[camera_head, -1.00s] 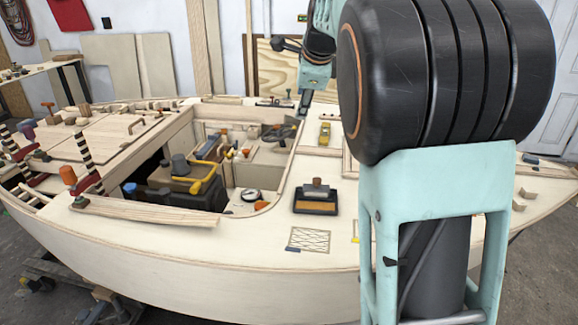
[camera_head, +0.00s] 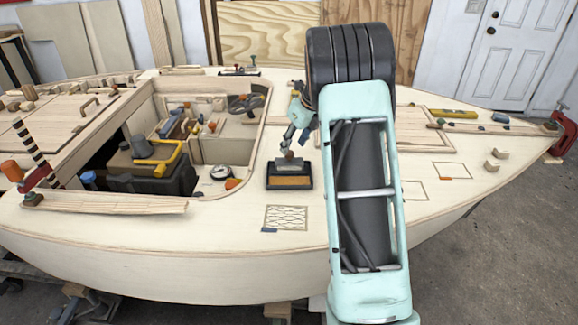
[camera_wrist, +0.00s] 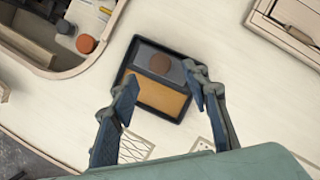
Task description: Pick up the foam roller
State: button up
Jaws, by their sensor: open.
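A black-rimmed tray (camera_head: 270,184) lies on the pale wooden deck, right of the cockpit opening. Its near part is ochre and its far part grey, with a small brown round-topped piece (camera_wrist: 160,63) on the grey part. I cannot tell for sure whether this piece is the foam roller; no other clear roller shows. My gripper (camera_head: 290,150) is just above the tray's far side. In the wrist view its blue fingers (camera_wrist: 160,76) are open, spread either side of the tray, with nothing between them gripped. My forearm hides some deck to the right.
The open cockpit holds a dark case with a yellow-handled tool (camera_head: 170,160) and an orange cup (camera_wrist: 86,44) near its rim. A raised hatch frame (camera_head: 425,135) lies right of my arm. The near deck is mostly clear.

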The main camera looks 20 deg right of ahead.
aim_at(290, 153)
jog(key=x, duration=0.5)
jog(key=shift+w, duration=0.1)
jog(key=shift+c, duration=0.7)
grip_shut()
